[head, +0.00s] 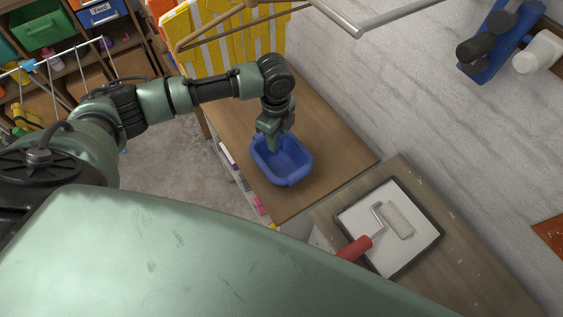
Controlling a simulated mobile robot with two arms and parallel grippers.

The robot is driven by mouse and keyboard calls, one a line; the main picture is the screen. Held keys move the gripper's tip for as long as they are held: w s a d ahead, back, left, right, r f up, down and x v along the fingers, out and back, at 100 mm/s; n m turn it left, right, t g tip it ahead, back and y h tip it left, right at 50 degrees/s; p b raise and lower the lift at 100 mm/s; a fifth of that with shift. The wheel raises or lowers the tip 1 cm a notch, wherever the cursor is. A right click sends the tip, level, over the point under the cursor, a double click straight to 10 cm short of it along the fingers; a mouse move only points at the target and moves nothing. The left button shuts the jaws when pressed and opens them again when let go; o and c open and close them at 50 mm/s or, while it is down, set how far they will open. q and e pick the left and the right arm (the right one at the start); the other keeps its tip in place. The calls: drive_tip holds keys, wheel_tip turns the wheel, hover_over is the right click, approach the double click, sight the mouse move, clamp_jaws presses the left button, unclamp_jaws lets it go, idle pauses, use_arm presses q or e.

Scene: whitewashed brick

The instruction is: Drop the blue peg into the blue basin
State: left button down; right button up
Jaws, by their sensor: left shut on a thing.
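The blue basin (298,168) sits on a wooden table top, near the middle of the head view. My left gripper (271,143) points down at the basin's far left part, with its fingertips over or just inside the rim. I cannot tell its exact height. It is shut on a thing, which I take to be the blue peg. The peg cannot be made out, hidden by the fingers or lost against the blue basin. My right gripper is not in view.
A tray (426,246) with a paint roller (397,220) lies on a second wooden surface at the right. A yellow-and-white striped cloth (222,38) hangs behind the table. A metal rail (385,18) crosses the top. The wooden table (335,140) is bare right of the basin.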

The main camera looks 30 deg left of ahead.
use_arm(q)
drive_tip(key=c, duration=1)
unclamp_jaws()
wheel_tip(320, 180, up, 8)
drive_tip(key=shift+f+b, duration=0.1)
drive_tip(key=shift+b, duration=0.4)
drive_tip(key=shift+s+f, duration=0.1)
